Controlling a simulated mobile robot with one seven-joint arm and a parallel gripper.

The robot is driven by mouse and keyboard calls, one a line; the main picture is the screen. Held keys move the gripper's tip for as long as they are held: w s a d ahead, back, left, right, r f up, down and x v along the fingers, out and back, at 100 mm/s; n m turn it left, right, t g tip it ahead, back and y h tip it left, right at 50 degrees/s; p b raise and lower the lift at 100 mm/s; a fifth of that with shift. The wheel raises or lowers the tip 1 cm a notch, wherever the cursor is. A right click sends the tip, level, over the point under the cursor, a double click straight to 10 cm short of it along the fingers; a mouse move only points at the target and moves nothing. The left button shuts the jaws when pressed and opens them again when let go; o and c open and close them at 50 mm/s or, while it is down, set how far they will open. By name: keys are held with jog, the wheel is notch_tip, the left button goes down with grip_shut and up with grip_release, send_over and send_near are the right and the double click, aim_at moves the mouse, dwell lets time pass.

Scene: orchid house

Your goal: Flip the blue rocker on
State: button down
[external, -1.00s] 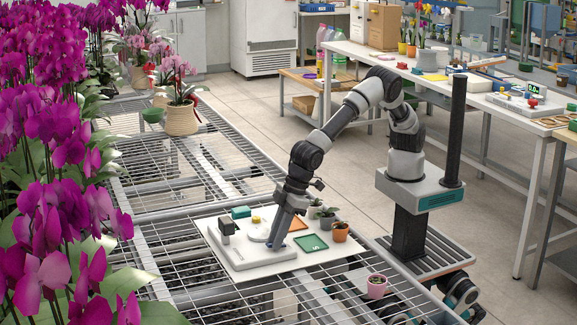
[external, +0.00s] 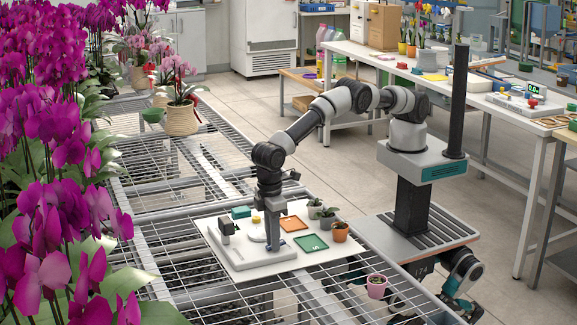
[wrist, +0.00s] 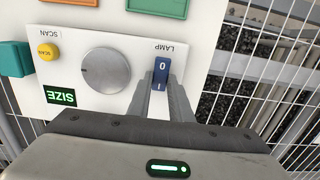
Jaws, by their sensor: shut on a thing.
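The blue rocker (wrist: 162,72) sits on a white panel (wrist: 215,22) under the label LAMP, which reads upside down in the wrist view. Its 0 end is away from my gripper and its I end lies between the fingertips. My gripper (wrist: 164,88) is shut on the rocker, one grey finger on each side. Which end is pressed in, I cannot tell. In the external view my gripper (external: 269,246) points straight down at the white panel (external: 258,259), and the rocker is hidden there.

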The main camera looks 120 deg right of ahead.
jog(key=c, duration=1.6)
grip_release()
jog(key=r+p, duration=0.1)
jog(key=r, duration=0.4)
jog(key=r+p, duration=0.1)
jog(key=r, duration=0.5)
jog(key=r+p, duration=0.1)
jog(key=r, duration=0.5)
jog(key=shift+w+r, duration=0.2)
jog(key=shift+w, duration=0.15)
